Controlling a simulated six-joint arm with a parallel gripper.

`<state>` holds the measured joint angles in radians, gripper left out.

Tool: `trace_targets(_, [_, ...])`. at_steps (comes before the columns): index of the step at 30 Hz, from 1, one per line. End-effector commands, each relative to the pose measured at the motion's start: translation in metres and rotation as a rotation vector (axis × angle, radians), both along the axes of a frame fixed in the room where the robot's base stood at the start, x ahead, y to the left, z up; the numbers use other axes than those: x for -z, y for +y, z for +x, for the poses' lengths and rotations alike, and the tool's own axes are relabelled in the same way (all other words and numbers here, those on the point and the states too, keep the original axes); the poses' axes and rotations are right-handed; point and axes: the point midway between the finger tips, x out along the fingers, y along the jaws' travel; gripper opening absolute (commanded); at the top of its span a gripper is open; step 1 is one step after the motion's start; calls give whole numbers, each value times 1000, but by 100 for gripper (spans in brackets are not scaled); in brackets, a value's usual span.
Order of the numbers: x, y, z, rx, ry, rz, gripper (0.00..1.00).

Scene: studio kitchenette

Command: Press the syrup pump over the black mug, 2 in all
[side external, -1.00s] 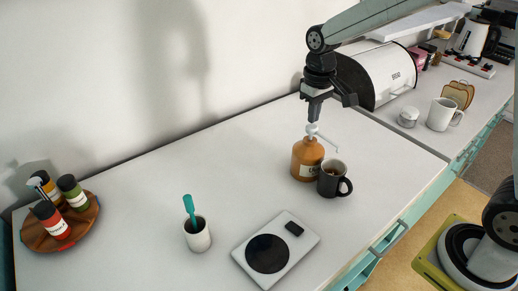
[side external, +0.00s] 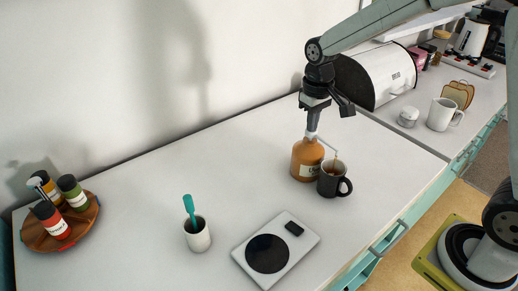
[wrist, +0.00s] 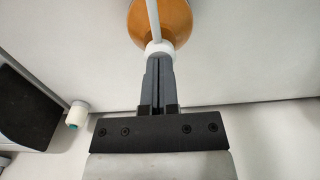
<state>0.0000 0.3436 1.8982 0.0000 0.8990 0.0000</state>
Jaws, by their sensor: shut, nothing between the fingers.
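The syrup bottle (side external: 306,160) is orange-brown with a pale label and stands upright on the counter. Its white pump head sits low at the bottle's neck, and its thin spout (side external: 329,147) reaches over the black mug (side external: 333,182). Brown syrup shows at the spout's end, above the mug's mouth. My gripper (side external: 312,130) is shut and empty, pointing down with its tips on the pump head. In the wrist view the shut fingers (wrist: 158,62) meet the white pump collar (wrist: 159,48), with the bottle (wrist: 178,22) beyond. The mug is not visible there.
A white cup with a teal utensil (side external: 197,233) and a flat scale (side external: 276,248) stand in front. A round wooden tray (side external: 84,232) holds several jars at left. A bread box (side external: 375,78) and white mug (side external: 440,114) stand behind right.

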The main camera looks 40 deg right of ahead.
Motion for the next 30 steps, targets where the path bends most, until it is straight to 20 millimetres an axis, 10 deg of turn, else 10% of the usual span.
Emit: trace_targets(30, [-26, 0, 0, 0, 0, 0, 0])
